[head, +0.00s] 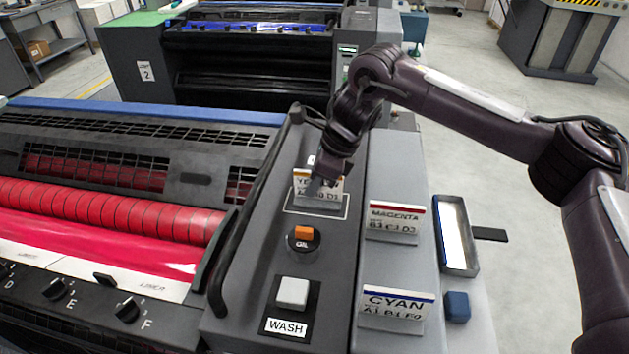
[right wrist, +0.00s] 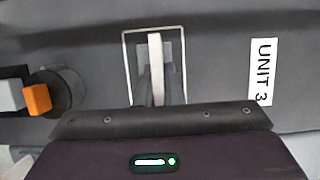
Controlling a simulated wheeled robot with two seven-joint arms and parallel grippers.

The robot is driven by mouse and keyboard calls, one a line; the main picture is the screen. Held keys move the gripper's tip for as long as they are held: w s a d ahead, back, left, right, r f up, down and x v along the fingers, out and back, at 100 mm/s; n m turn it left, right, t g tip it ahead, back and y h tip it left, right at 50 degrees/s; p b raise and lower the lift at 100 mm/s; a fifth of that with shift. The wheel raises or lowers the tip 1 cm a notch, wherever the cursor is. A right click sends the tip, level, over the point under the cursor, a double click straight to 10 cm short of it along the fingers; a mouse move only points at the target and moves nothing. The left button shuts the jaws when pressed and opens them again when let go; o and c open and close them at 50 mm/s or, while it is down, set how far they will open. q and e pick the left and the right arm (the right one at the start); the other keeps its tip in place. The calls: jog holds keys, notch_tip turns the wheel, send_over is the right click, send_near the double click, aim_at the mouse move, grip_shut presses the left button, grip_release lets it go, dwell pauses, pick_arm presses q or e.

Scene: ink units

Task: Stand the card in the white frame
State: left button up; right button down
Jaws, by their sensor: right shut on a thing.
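The yellow-banded card (head: 328,186) stands upright on the console, partly covered by my right gripper (head: 325,178). Its base appears to lie inside the thin white frame (head: 346,207) drawn on the dark grey console. In the right wrist view the card (right wrist: 155,55) shows from above as a narrow pale edge inside the white frame (right wrist: 125,60). My right gripper (right wrist: 157,92) is shut on the card. Whether the card's base touches the console is hard to tell. My left gripper is not in view.
An orange switch (head: 303,233) and a pale WASH button (head: 293,292) sit nearer on the console. A magenta card (head: 396,221) and a cyan card (head: 397,306) stand on the ledge to the right. A tray (head: 468,268) and blue block (head: 457,307) lie beyond.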

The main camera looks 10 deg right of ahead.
jog(key=c, duration=1.5)
grip_release()
jog(key=shift+c, duration=0.2)
jog(key=v, duration=1.2)
